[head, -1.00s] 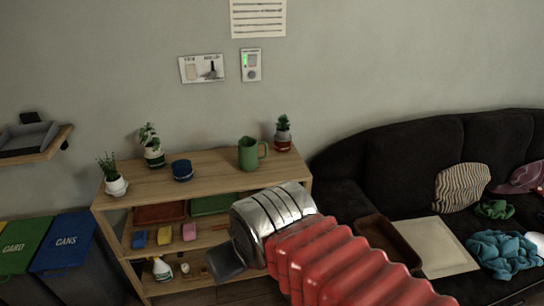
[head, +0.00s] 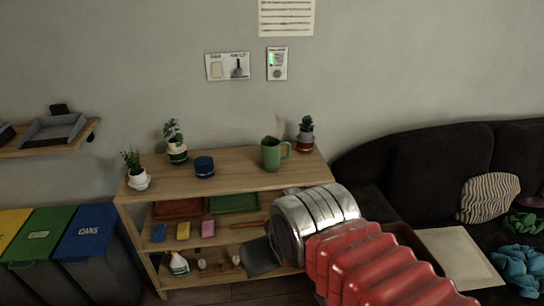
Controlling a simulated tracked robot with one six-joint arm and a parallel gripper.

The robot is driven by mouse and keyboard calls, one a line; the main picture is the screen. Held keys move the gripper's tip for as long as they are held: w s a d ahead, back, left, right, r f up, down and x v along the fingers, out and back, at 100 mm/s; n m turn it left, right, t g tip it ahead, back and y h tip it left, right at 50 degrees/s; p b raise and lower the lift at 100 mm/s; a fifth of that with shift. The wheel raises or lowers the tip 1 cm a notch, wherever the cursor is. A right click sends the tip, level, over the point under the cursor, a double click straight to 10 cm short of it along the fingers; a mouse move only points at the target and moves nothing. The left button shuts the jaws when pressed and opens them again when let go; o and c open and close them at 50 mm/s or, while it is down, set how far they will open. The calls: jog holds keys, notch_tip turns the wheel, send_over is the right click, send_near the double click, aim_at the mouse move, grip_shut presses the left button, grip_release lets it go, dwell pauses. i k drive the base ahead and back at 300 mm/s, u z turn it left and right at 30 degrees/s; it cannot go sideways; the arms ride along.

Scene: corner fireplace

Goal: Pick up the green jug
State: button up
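The green jug (head: 271,154) stands upright on the top of the wooden shelf unit (head: 235,184), right of the middle, with its handle to the right. My arm, with a red ribbed sleeve and a silver end, reaches in from the lower right. My gripper (head: 258,257) shows as a dark grey piece at the silver end, in front of the lower shelves. It is below the jug in the picture and apart from it. I cannot make out two separate fingers.
A potted plant (head: 306,135) stands close right of the jug. Recycling bins (head: 87,232) are at the left. A dark sofa (head: 405,160) is at the right.

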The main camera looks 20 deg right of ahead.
aim_at(270, 159)
jog(key=u, duration=0.05)
jog(key=i, duration=0.95)
jog(key=z, duration=0.05)
